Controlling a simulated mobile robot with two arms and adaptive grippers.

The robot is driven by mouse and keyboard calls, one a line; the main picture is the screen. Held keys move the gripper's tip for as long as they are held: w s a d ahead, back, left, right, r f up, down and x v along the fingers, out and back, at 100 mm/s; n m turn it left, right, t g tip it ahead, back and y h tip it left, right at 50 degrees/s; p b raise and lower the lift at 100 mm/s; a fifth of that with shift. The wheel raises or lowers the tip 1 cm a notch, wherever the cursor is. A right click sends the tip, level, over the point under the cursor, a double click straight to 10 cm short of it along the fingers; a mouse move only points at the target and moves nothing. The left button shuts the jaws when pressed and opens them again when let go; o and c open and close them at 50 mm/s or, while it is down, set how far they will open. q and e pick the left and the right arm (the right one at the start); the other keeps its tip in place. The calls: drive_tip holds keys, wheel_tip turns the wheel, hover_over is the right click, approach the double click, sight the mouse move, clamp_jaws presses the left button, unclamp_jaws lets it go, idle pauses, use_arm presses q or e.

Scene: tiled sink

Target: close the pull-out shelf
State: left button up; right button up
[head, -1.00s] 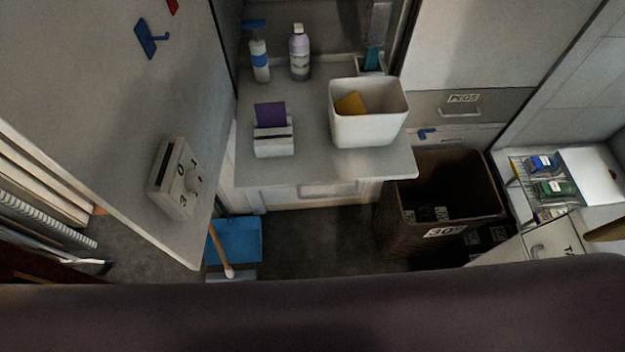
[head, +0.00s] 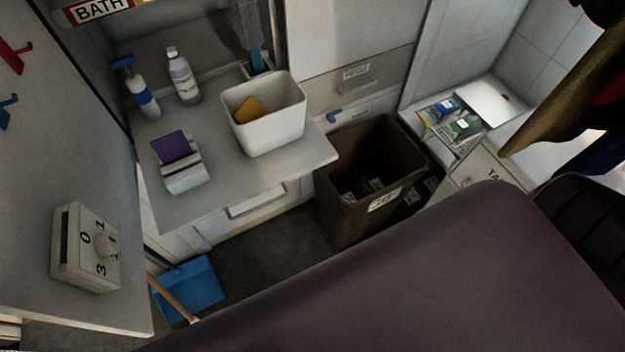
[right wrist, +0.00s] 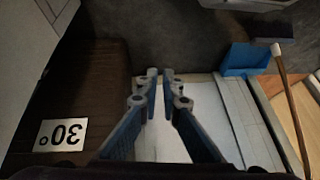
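A pale grey shelf (head: 255,163) in the head view juts out over the floor, most likely the pull-out shelf. It bears a white tub (head: 266,128) with a yellow sponge, a small card holder (head: 184,178) and two bottles. A pale front with a recessed handle (head: 257,199) lies under its edge. In the right wrist view my right gripper (right wrist: 160,74) has its fingertips close together with nothing visible held. A pale flat surface (right wrist: 205,118) lies behind its fingers; whether they touch it I cannot tell. My left gripper is not in view.
A brown bin (head: 338,206) marked 30 stands right of the shelf and also shows in the right wrist view (right wrist: 98,85). A blue dustpan (head: 190,287) with a wooden-handled tool lies on the floor at left. A dial box (head: 86,250) is on the left panel. Dark floor (head: 262,245) lies between.

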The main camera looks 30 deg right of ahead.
sight(310, 167)
drive_tip(key=w+r+t, duration=0.1)
drive_tip(key=w+r, duration=0.1)
drive_tip(key=w+a+r+m+t+y+b, duration=0.1)
drive_tip(key=w+r, duration=0.1)
drive_tip(key=w+r+m+t, duration=0.1)
drive_tip(key=r, duration=0.1)
drive_tip(key=shift+w+a+r+b, duration=0.3)
drive_tip(key=shift+w+r+b, duration=0.05)
drive_tip(key=shift+w+b, duration=0.05)
clamp_jaws()
drive_tip(key=w+a+r+m+t+h+b, duration=0.1)
drive_tip(key=w+r+m+t+b, duration=0.15)
drive_tip(key=r+m+t, duration=0.9)
drive_tip(key=w+a+r+m+g+h+b, duration=0.1)
drive_tip(key=r+m+g+b, duration=0.25)
drive_tip(key=r, duration=1.75)
drive_tip(key=shift+t, duration=0.5)
drive_tip(key=shift+w+a+r+p, duration=0.1)
drive_tip(key=shift+w+p, duration=1.15)
drive_tip(key=shift+w, duration=5.55)
drive_tip(key=shift+w, duration=0.15)
